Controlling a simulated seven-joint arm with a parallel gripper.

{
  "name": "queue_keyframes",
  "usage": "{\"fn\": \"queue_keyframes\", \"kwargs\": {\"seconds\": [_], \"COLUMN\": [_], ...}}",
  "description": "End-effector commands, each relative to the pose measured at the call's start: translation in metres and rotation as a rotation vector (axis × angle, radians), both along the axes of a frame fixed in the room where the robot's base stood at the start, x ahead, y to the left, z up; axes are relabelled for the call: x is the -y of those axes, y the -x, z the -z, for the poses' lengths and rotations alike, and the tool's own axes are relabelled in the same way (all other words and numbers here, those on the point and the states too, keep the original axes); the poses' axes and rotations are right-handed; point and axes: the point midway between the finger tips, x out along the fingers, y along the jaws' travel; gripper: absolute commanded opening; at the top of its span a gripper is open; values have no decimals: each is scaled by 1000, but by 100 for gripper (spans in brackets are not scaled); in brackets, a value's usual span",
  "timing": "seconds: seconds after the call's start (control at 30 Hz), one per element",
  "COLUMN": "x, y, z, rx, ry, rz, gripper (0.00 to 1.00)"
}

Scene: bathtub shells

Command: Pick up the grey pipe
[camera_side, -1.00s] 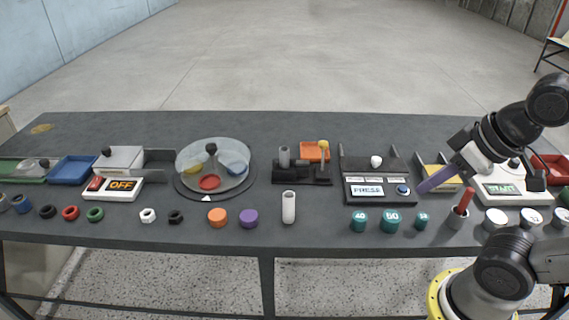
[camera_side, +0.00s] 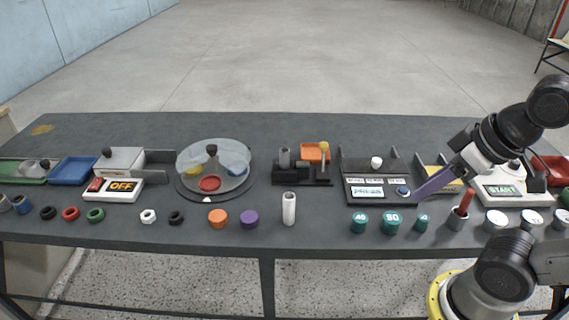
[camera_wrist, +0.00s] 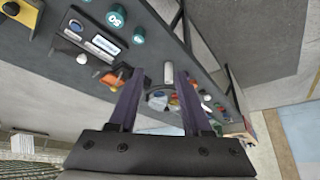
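A pale grey-white pipe (camera_side: 289,208) stands upright near the table's front edge, left of the teal caps. In the wrist view the pipe (camera_wrist: 168,72) appears between my fingertips, at a distance. A shorter, darker grey cylinder (camera_side: 284,158) stands in a black fixture (camera_side: 290,179) behind it. My gripper (camera_side: 415,199) has long purple fingers and is angled down-left by the button panel, well right of both. In the wrist view my gripper (camera_wrist: 160,76) is open, its two fingers apart with nothing held.
The panel (camera_side: 380,198) with a blue button (camera_side: 403,191) is beside my fingertips. Teal caps (camera_side: 391,223) and a red-handled tool in a cup (camera_side: 459,216) stand in front. Orange (camera_side: 218,219) and purple caps (camera_side: 249,219) are left of the pipe. Table around the pipe is clear.

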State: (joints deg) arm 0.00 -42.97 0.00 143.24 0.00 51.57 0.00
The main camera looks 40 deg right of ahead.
Motion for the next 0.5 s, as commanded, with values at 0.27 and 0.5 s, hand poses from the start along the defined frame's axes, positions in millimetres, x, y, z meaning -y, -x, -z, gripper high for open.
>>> {"fn": "queue_keyframes", "kwargs": {"seconds": [0.27,0.5], "x": [0,0], "y": [0,1], "z": [0,0], "rx": [0,-5], "ry": [0,-20], "rz": [0,37], "gripper": [74,74]}}
